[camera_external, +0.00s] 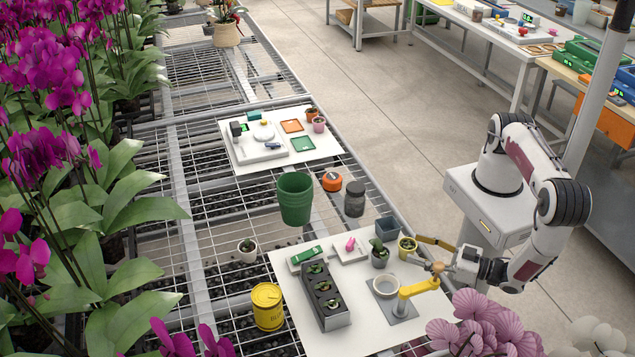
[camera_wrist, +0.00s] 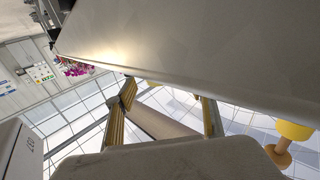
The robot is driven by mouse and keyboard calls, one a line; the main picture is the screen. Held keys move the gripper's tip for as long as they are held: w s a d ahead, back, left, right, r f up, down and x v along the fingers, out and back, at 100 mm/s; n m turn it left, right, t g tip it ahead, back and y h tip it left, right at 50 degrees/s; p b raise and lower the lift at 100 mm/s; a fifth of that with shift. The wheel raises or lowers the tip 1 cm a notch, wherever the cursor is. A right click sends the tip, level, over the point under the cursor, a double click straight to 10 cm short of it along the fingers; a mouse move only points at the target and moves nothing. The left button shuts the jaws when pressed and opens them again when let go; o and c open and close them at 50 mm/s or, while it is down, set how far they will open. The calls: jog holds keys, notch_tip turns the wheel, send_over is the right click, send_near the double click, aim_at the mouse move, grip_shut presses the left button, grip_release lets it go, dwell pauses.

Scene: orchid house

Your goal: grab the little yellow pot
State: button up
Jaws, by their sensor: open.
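The little yellow pot (camera_external: 407,246) holds a small green plant and stands upright near the right edge of the white board in the external view. My gripper (camera_external: 427,252) is open just to its right, with its yellow fingers pointing left toward the pot. A small gap seems to lie between the near fingertip and the pot; contact is hard to judge. In the wrist view the open fingers (camera_wrist: 168,95) spread apart, with large pale surfaces in front. I cannot make out the yellow pot there.
A yellow lever (camera_external: 418,287) with a wooden knob stands close below my gripper. A dark grey potted plant (camera_external: 379,254) and a blue-grey square container (camera_external: 387,229) stand beside the yellow pot. A black planter (camera_external: 326,296) and yellow tin (camera_external: 267,306) are further left.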

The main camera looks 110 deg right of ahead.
aim_at(407, 250)
jog(key=shift+x, duration=1.2)
jog(key=shift+c, duration=0.4)
jog(key=c, duration=1.1)
